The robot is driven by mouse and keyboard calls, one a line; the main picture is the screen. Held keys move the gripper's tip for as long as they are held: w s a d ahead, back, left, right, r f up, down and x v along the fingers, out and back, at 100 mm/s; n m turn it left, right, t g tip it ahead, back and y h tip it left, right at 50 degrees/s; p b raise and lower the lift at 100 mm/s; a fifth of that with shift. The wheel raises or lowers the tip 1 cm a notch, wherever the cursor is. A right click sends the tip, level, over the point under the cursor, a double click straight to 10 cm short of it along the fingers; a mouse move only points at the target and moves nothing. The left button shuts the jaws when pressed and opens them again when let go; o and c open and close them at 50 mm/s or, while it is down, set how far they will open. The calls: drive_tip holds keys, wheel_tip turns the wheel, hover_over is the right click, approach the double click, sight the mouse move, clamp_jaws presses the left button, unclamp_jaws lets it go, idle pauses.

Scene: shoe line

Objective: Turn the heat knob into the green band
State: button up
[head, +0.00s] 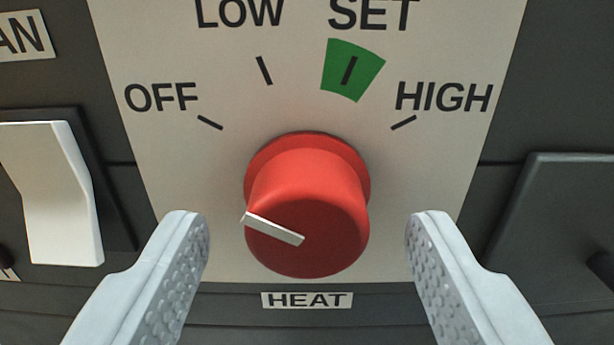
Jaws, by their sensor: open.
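The red heat knob (320,190) sits on a light dial plate (170,190), above a label reading HEAT. Its white pointer line (274,229) points left and slightly up, toward the OFF side. The green band (352,70) lies on the plate up and right of the knob, under the word SET, with a dark tick in it. My gripper (307,225) is open, with one finger on each side of the knob. Clear gaps show between the knob and both fingers.
A white rocker switch (55,195) stands on the dark panel at the left, below a partly cut-off label ending in AN. A dark raised part (565,210) is on the right. LOW, OFF and HIGH marks surround the knob.

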drive_tip(key=shift+w, duration=0.75)
drive_tip(key=c, duration=1)
